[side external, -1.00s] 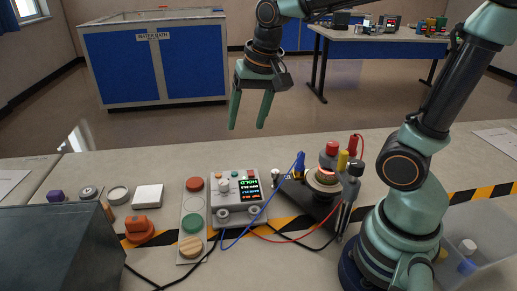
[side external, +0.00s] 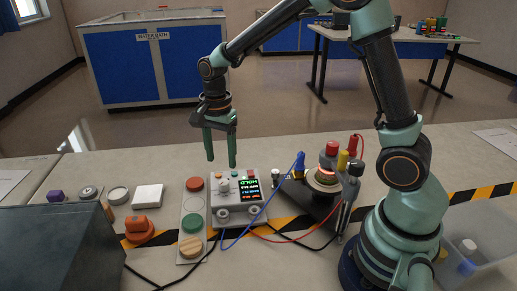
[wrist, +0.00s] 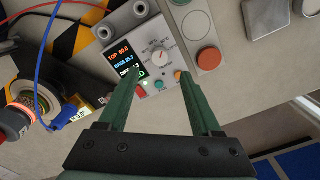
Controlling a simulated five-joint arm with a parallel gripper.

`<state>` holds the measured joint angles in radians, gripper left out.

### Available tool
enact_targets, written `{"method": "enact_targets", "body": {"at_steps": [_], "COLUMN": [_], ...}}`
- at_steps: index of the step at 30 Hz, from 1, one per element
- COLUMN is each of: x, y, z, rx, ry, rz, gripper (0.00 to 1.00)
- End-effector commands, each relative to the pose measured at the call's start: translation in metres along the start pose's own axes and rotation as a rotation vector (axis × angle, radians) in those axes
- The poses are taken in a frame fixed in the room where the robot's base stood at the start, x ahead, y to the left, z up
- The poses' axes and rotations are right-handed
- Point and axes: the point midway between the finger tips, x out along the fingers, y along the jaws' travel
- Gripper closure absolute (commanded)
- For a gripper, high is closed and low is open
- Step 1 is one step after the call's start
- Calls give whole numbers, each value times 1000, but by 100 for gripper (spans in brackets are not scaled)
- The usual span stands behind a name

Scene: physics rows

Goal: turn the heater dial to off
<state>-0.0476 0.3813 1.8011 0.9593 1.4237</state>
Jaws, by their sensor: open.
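The heater control box (side external: 238,213) is light grey and sits on the bench. Its face carries a dark screen with coloured text (side external: 251,186) and a small pale dial (side external: 223,186). In the wrist view the round white dial (wrist: 160,57) sits beside the screen with printed marks around it; I cannot read its setting clearly. My gripper (side external: 221,164) is open and empty, pointing down above the box, its fingertips apart from the dial. In the wrist view my fingers (wrist: 160,80) spread on either side of the box's near edge, with the dial beyond them.
A heater with a glowing ring (side external: 323,178) stands right of the box. Blue cable (side external: 262,212) and red cable (side external: 285,239) run nearby. A strip with red, green and wooden buttons (side external: 192,225) lies left. An orange knob (side external: 139,229) and a dark box (side external: 65,250) are further left.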

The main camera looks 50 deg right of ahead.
Motion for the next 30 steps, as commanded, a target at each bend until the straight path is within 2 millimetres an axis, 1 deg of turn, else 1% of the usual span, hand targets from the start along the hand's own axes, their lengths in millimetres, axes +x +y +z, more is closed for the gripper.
{"method": "enact_targets", "body": {"at_steps": [1, 6, 9, 12, 16, 24, 25, 26, 27, 30], "x": [12, 42, 56, 66, 72, 73, 73, 73, 73, 73], "y": [1, 1, 1, 1, 1, 0, 0, 0, 0, 0], "z": [0, 0, 0, 0, 0, 0, 0, 0, 0, 0], "rx": [0, -1, -1, -1, -1, -2, -2, -2, -2, -2], "ry": [-1, -1, -1, 0, 0, 0, 0, 0, 0, 0], "rz": [6, 5, 4, 2, 1, -1, 0, 0, 0, 0], "gripper": [34, 34, 34, 34, 34, 34, 38, 50, 65, 100]}}
